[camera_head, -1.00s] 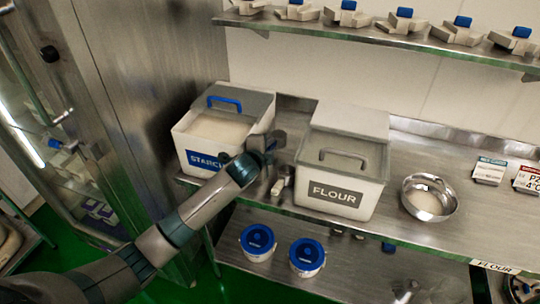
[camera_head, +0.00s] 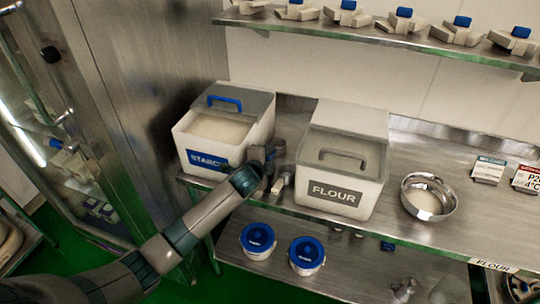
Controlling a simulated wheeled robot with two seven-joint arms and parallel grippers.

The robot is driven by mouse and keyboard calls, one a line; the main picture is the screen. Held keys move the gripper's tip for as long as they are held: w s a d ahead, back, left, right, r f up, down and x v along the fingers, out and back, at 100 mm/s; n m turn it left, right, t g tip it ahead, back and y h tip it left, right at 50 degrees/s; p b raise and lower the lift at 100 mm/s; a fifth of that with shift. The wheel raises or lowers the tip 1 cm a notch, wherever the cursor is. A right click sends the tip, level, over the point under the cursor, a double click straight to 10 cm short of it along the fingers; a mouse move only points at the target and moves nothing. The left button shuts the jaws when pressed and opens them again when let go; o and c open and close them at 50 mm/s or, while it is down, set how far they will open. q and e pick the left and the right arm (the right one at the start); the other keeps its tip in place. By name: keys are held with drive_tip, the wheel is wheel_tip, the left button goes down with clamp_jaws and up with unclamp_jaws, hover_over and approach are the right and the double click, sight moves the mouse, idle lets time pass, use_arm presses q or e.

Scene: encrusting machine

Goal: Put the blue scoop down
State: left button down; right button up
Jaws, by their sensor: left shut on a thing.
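My left gripper (camera_head: 272,158) is between the starch bin (camera_head: 205,160) and the flour bin (camera_head: 348,192), at the front of the steel shelf. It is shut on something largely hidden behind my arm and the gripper. A small pale piece (camera_head: 279,184) shows just below the gripper, close to the shelf surface; I cannot tell whether it touches the shelf. No blue part of a scoop shows there. My right gripper is not in view.
The starch bin is open with pale powder inside. The flour bin's lid is closed. A steel bowl (camera_head: 447,204) with powder stands right of it. Two blue-lidded tubs (camera_head: 257,241) are on the lower shelf. An upper shelf (camera_head: 380,33) holds several blue-topped items.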

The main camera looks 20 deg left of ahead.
use_arm(q)
drive_tip(key=c, duration=1.6)
unclamp_jaws()
drive_tip(key=shift+r, duration=0.1)
drive_tip(key=shift+s, duration=0.15)
drive_tip(key=shift+s+r, duration=0.2)
drive_tip(key=shift+s, duration=0.3)
drive_tip(key=b+v, duration=0.2)
drive_tip(key=v, duration=0.8)
drive_tip(key=shift+s+r, duration=0.2)
drive_tip(key=shift+s, duration=0.15)
